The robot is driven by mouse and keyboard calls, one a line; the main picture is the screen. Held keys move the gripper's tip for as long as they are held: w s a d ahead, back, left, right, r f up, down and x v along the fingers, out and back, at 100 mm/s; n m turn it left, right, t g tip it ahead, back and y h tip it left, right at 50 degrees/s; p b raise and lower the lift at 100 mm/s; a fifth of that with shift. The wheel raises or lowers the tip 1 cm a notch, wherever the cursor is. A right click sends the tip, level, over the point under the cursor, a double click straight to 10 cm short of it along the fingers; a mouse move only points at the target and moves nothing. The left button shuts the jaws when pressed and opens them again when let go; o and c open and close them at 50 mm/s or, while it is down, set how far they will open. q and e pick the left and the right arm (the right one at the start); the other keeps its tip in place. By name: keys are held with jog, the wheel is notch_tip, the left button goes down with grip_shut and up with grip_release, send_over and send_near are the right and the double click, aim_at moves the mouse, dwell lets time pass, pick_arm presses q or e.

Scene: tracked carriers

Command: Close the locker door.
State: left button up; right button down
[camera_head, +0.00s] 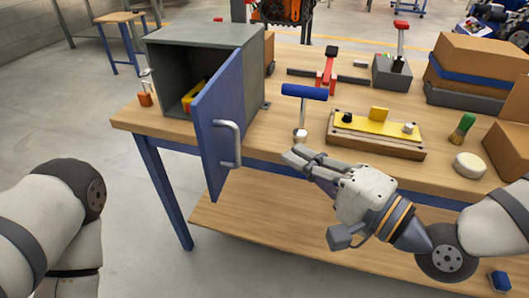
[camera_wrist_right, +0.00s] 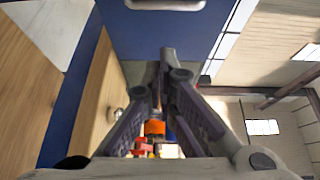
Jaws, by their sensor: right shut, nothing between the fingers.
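The grey locker (camera_head: 238,38) stands on the wooden workbench at the back left. Its blue door (camera_head: 220,126) is open and swung out toward me, past the bench's front edge. A grey bar handle (camera_head: 230,145) is on the door's right-hand face. A yellow object (camera_head: 193,95) shows inside the locker, partly hidden by the door. My right gripper (camera_head: 297,156) is shut and empty, to the right of the door and apart from the handle. In the right wrist view the shut fingers (camera_wrist_right: 167,60) point toward the blue door (camera_wrist_right: 150,35). My left gripper is out of view.
A blue-handled tool (camera_head: 303,92) stands on the workbench (camera_head: 270,125) right of the door. A yellow-topped wooden fixture (camera_head: 378,134), a brush (camera_head: 463,129), a round white piece (camera_head: 469,165) and cardboard boxes (camera_head: 480,60) lie farther right. A lower shelf (camera_head: 270,215) extends beneath.

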jog(key=w+a, duration=0.2)
jog(key=a, duration=0.4)
dwell(0.3)
